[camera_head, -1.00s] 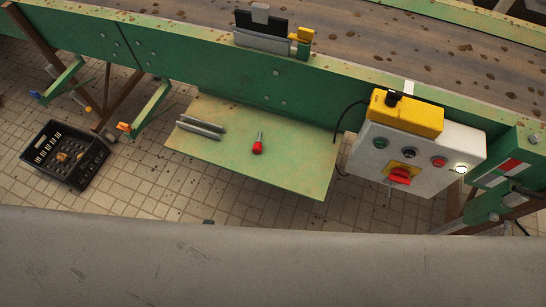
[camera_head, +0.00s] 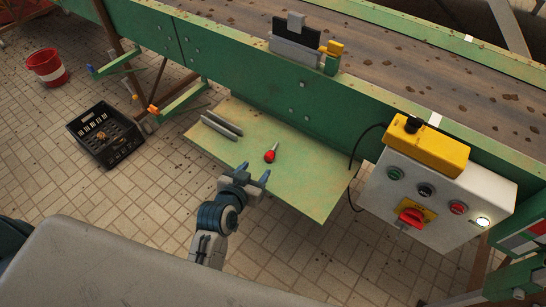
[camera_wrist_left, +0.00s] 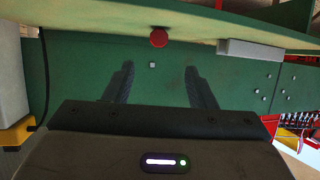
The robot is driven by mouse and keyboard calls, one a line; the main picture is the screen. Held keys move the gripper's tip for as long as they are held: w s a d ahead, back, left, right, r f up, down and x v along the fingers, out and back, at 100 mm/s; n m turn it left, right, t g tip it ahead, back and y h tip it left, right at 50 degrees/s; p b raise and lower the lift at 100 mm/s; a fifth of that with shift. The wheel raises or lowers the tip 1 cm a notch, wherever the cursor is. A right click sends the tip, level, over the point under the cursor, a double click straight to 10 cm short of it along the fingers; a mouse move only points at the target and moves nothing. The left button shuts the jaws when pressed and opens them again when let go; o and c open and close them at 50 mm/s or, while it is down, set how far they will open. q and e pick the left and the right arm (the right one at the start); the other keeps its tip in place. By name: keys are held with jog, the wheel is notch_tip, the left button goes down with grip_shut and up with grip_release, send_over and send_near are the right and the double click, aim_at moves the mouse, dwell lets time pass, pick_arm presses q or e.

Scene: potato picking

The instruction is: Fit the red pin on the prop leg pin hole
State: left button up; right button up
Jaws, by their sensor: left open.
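The red pin (camera_head: 270,156), a red knob with a thin metal shank, lies on the green shelf (camera_head: 305,190) in the head view. Its red knob (camera_wrist_left: 158,37) also shows near the top of the left wrist view. My left gripper (camera_head: 253,173) is open and empty at the shelf's front edge, just short of the pin and apart from it. Its two spread fingers (camera_wrist_left: 159,82) show in the left wrist view. Green prop legs stand left of the shelf, one with an orange end (camera_head: 182,101). I cannot make out the pin hole. My right gripper is not in view.
A metal channel piece (camera_head: 221,126) lies on the shelf's left part. A control box (camera_head: 440,205) with a yellow top and a hanging cable stands right of the shelf. A black crate (camera_head: 103,137) and a red bucket (camera_head: 46,67) are on the tiled floor at left.

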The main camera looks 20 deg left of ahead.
aim_at(268, 158)
pick_arm(q)
jog(key=x, duration=0.5)
jog(key=shift+f+x, duration=0.15)
jog(key=shift+x, duration=1.2)
jog(key=shift+f+x, duration=0.15)
jog(key=shift+x, duration=1.15)
jog(key=shift+s+d, duration=0.1)
jog(key=shift+s, duration=0.1)
jog(key=shift+c, duration=0.4)
jog(key=c, duration=1)
